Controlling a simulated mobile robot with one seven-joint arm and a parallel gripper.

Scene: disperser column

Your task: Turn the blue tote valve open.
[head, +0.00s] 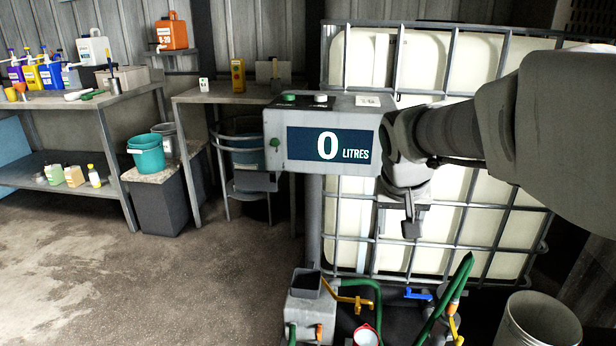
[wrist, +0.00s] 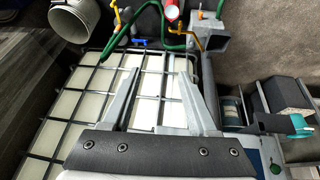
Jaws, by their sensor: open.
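The blue valve handle (head: 417,294) is a small lever low at the front of the caged white tote (head: 350,235), close to the floor. It also shows small at the top of the wrist view (wrist: 139,42). My gripper (head: 412,228) hangs in front of the tote's cage, above the blue handle and apart from it. In the wrist view the two fingers of my gripper (wrist: 157,75) are spread with nothing between them. Part of the tote is hidden by my arm in the head view.
A grey display box (head: 275,155) reading 0 LITRES stands left of my gripper. Yellow levers (head: 354,302) and a green hose (head: 443,300) lie near the blue handle. A pale bin (head: 538,322) stands at right. Floor at left is clear.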

